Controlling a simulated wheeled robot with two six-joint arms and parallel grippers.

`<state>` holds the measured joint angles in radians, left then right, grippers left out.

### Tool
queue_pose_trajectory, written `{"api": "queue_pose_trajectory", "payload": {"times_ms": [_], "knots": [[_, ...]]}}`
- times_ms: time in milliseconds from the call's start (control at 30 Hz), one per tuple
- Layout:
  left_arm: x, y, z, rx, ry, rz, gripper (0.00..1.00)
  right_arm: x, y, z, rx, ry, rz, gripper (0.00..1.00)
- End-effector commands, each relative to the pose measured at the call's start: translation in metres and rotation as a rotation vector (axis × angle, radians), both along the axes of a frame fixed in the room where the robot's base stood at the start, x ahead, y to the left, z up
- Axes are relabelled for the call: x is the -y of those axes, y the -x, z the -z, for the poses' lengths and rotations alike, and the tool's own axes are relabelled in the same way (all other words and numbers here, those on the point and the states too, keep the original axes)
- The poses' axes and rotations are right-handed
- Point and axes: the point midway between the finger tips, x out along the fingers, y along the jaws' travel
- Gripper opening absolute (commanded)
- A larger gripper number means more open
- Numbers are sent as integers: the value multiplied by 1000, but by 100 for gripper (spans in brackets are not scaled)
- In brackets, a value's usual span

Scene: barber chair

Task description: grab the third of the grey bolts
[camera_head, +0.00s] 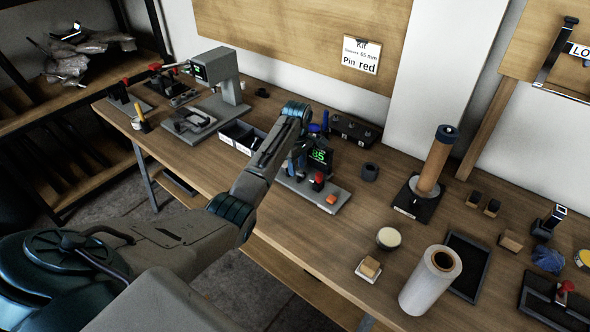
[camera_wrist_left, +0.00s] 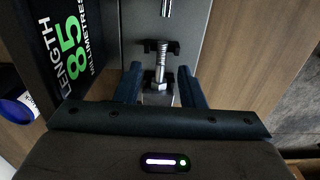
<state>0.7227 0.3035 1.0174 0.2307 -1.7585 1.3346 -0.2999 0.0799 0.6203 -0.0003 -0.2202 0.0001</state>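A grey bolt (camera_wrist_left: 160,65) with a hex head lies at the length gauge in the left wrist view. Its head is nearest my wrist and its threaded shank points away, over a small dark cradle. My left gripper (camera_wrist_left: 160,88) has its two fingers apart on either side of the bolt head. I see no clear grip on it. The gauge display (camera_wrist_left: 78,50) reads length 85 millimetres. In the head view my left gripper (camera_head: 297,163) is over the gauge base (camera_head: 312,193), partly hidden by my wrist; the bolt cannot be made out there. My right gripper is out of view.
A dark rack (camera_head: 355,130) with several small pieces stands behind the gauge. Small bins (camera_head: 240,136) are left of my forearm. A sign (camera_head: 361,54) reads "65 mm" and "Pin red".

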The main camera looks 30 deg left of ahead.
Motion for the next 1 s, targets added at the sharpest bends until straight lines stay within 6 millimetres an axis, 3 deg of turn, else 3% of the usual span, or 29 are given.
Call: {"api": "queue_pose_trajectory", "payload": {"times_ms": [133, 367, 567, 867, 1000], "knots": [[0, 1, 14, -2, 0, 0, 36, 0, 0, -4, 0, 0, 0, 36], [0, 1, 16, 0, -1, 0, 36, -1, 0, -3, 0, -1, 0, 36], [0, 1, 15, 0, -1, 0, 0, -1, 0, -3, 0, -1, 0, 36], [0, 1, 15, 1, -1, 0, 0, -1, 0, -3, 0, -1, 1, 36], [-1, 0, 3, 4, -2, 0, 0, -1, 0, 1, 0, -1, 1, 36]]}}
